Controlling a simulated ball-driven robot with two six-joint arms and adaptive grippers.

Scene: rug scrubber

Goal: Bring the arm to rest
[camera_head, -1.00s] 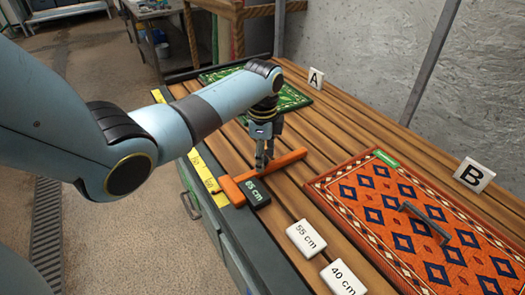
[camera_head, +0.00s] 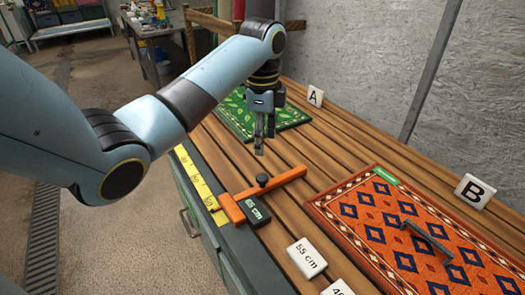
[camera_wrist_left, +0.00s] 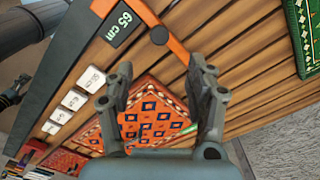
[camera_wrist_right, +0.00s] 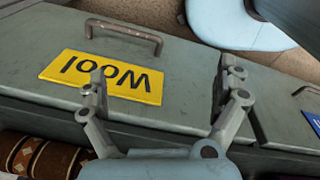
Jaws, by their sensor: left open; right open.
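My left gripper (camera_head: 264,138) hangs above the slatted wooden bench (camera_head: 300,150) in the head view, fingers pointing down and holding nothing. In the left wrist view (camera_wrist_left: 160,95) its fingers are apart with only bench and rug behind them. An orange T-shaped tool (camera_head: 285,183) with a black knob and a "65 cm" label lies on the bench below and in front of it, apart from the fingers. My right gripper (camera_wrist_right: 160,85) shows only in its wrist view, open and empty, facing a grey drawer front with a yellow "WOOL" label (camera_wrist_right: 105,77).
An orange patterned rug (camera_head: 350,225) with a dark handle lies at the right, by marker B (camera_head: 474,191). A green rug (camera_head: 235,112) lies farther back, near marker A (camera_head: 315,96). A "55 cm" block (camera_head: 307,258) and yellow ruler (camera_head: 195,178) are along the front edge.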

